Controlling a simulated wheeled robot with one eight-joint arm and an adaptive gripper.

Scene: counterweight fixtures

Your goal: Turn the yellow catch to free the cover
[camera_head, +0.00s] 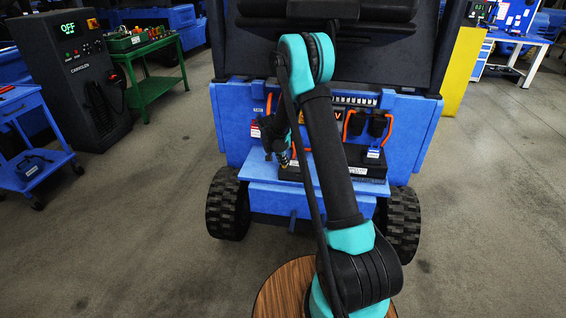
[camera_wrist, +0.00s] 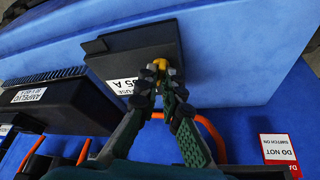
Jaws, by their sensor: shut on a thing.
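In the wrist view the yellow catch (camera_wrist: 160,63) shows at the edge of a black box-like cover (camera_wrist: 125,55) with a white label reading in part "FUSE". My gripper (camera_wrist: 162,74) is shut on the catch, with both fingertips against its sides. The fingers hide much of the catch, so its exact angle is hard to tell. The cover sits against the blue panel. In the head view my gripper (camera_head: 284,157) is at the blue vehicle's rear shelf, left of my forearm; the catch is too small there to make out clearly.
A finned black unit (camera_wrist: 48,105) is left of the cover in the wrist view. Orange cables (camera_wrist: 205,135) run close to my fingers. A red and white "DO NOT SWITCH ON" tag (camera_wrist: 278,150) is at lower right. The blue vehicle (camera_head: 232,125) has black wheels.

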